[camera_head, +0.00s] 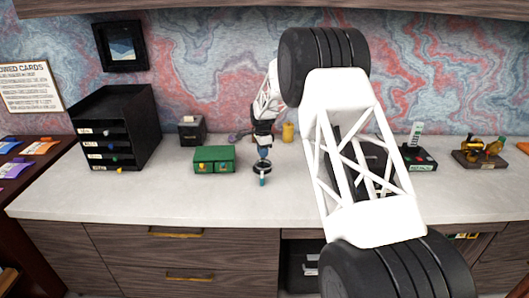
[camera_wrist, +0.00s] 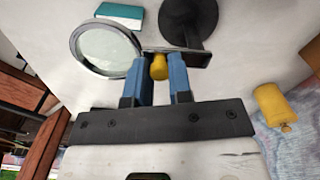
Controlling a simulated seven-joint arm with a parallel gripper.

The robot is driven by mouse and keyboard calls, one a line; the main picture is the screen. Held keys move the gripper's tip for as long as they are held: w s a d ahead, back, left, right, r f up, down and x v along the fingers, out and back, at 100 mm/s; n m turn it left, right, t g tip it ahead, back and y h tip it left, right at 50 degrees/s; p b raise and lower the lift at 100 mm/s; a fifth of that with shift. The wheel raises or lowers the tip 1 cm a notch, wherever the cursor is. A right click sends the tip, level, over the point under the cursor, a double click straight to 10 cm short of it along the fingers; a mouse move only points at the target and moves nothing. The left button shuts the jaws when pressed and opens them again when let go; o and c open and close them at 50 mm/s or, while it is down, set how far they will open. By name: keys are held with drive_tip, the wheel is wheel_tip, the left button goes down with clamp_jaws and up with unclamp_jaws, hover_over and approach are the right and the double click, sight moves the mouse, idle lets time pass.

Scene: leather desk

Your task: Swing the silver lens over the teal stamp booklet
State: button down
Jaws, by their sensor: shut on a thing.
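The silver lens (camera_wrist: 105,50) is a round glass in a silver ring on a thin arm, at the upper left of the wrist view. The teal stamp booklet (camera_wrist: 121,13) lies just beyond its rim, mostly clear of the glass. My gripper (camera_wrist: 161,76) has its blue fingers closed around a yellow knob (camera_wrist: 159,67) on the lens arm. A round black base (camera_wrist: 188,22) is behind that arm. In the head view my gripper (camera_head: 263,145) is low over the desk, with a small teal patch in front of it; details there are too small to tell.
A green box (camera_head: 214,159) stands left of my gripper, and a black drawer unit (camera_head: 118,127) farther left. A yellow bottle (camera_wrist: 272,105) stands close on the right in the wrist view. My own white arm link hides part of the desk. The front left desktop is clear.

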drive_tip(key=shift+a+m, duration=0.15)
drive_tip(key=shift+m, duration=0.25)
drive_tip(key=c, duration=1)
unclamp_jaws()
drive_tip(key=shift+r, duration=0.1)
drive_tip(key=shift+r, duration=3.85)
